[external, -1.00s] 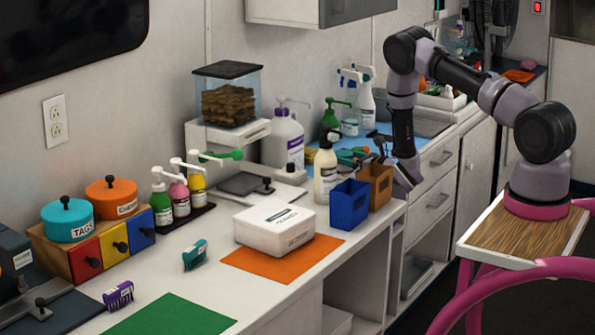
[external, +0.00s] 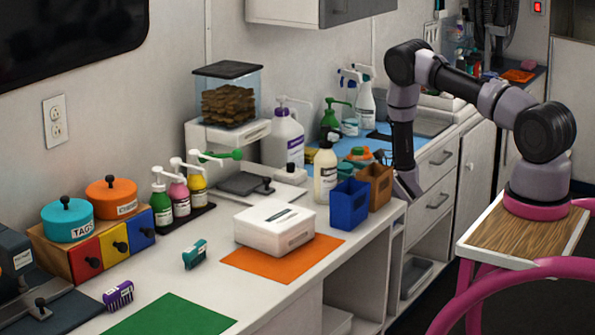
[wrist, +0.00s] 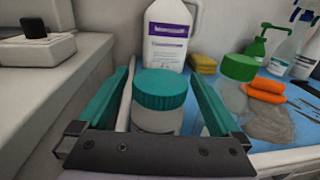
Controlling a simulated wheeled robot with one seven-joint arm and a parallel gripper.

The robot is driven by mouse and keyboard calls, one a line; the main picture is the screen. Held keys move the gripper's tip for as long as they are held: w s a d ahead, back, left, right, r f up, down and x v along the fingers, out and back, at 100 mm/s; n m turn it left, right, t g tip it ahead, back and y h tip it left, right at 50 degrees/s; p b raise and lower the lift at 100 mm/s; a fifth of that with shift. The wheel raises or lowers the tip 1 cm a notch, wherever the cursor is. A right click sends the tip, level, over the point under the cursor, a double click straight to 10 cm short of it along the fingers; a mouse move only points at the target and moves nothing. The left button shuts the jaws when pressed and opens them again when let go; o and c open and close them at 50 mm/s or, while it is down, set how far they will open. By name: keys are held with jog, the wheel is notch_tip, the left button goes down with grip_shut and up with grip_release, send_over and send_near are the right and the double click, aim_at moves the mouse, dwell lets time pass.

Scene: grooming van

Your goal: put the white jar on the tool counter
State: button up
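A jar with a ribbed teal lid and a pale body (wrist: 157,119) stands upright between the fingers of my gripper (wrist: 161,68) in the wrist view. My gripper is open, with one teal finger on each side of the jar and visible space at the right finger. I cannot tell if the left finger touches anything. In the external view my gripper is mostly hidden behind the blue and brown bins. The counter (external: 165,262) with the orange and green mats runs along the wall; the frames do not show which surface is called the tool counter.
A large white jug (wrist: 167,35) stands behind the jar. A green-lidded jar (wrist: 236,80) and orange items (wrist: 265,92) are to its right. The blue bin (external: 348,204) and brown bin (external: 379,186) stand close to my gripper. A white box (external: 274,229) rests at the orange mat.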

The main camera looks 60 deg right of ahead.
jog(key=s+a, duration=0.1)
jog(key=s, duration=1.1)
jog(key=w+d+r+m+g+h, duration=0.1)
jog(key=w+r+m+h, duration=0.1)
jog(key=w+r+m, duration=0.5)
jog(key=d+r+m+g+h, duration=0.1)
jog(key=r+m, duration=0.5)
jog(key=r, duration=0.6)
jog(key=s+a+r+m+g, duration=0.1)
jog(key=a+r+m, duration=0.2)
jog(key=r+m, duration=0.3)
jog(key=s+a+r+m+g, duration=0.1)
jog(key=a+r+m+g, duration=0.2)
jog(key=r, duration=0.4)
jog(key=s+a+r+m+g+y, duration=0.1)
jog(key=s+a+r+m+y, duration=0.1)
jog(key=s+a+r+m, duration=0.4)
jog(key=s+a+r+m+g+y, duration=0.15)
jog(key=s+a+r+m, duration=0.3)
jog(key=s, duration=0.45)
jog(key=s+a+r+m+g+y, duration=0.1)
jog(key=s+a+m, duration=0.2)
jog(key=s, duration=0.7)
jog(key=s+a+r+m+g+y, duration=0.1)
jog(key=s+a+m+y, duration=0.1)
jog(key=s+a, duration=0.4)
jog(key=s+m, duration=0.1)
jog(key=s, duration=0.3)
jog(key=shift+a, duration=0.2)
jog(key=shift+m+g, duration=0.25)
